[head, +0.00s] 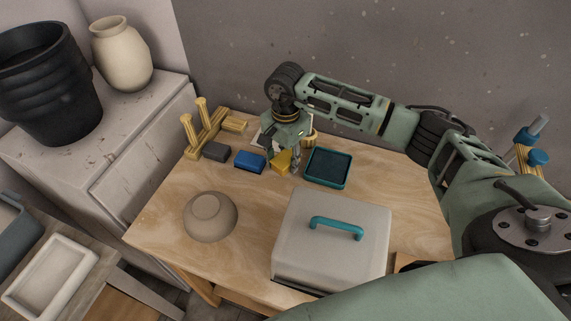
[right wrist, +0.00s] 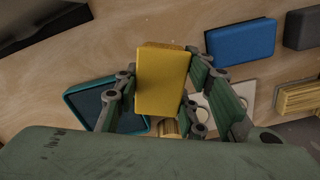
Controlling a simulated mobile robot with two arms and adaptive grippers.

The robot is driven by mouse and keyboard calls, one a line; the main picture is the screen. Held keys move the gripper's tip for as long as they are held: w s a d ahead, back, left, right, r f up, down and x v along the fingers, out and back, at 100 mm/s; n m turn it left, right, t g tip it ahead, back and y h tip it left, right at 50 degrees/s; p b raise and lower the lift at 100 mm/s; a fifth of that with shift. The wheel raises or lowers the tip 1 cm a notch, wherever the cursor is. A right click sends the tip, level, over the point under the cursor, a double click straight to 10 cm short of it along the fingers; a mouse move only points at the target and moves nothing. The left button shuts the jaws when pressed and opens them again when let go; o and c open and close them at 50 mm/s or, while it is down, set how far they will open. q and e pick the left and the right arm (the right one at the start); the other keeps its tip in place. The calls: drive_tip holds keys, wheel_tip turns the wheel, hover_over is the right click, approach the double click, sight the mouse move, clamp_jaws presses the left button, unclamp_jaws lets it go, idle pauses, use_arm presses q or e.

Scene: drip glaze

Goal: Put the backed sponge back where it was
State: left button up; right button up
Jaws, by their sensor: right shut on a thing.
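A yellow sponge block (head: 281,160) is held by my right gripper (head: 284,165) over the back part of the wooden table. In the right wrist view the yellow block (right wrist: 161,82) sits between the two fingers of the gripper (right wrist: 160,90), with a thin darker layer along its top edge. A blue block (head: 249,161) and a dark grey block (head: 215,151) lie in a row to its left. A teal tray (head: 345,184) with a dark inside is just to its right. I cannot tell how high the yellow block is above the table. My left gripper is not in view.
A wooden peg rack (head: 207,132) stands at the back left. A pale card (right wrist: 201,100) lies partly hidden behind the fingers. An upturned bowl (head: 210,216) and a pale box with a teal handle (head: 332,245) stand in front. Bare table lies between them and the blocks.

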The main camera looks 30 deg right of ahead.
wheel_tip(320, 180, down, 4)
drive_tip(key=shift+r+p, duration=0.1)
drive_tip(key=shift+p, duration=0.8)
drive_tip(key=shift+w, duration=0.1)
drive_tip(key=shift+f, duration=0.25)
drive_tip(key=shift+f+b, duration=0.1)
drive_tip(key=shift+b, duration=0.25)
drive_tip(key=o, duration=1.1)
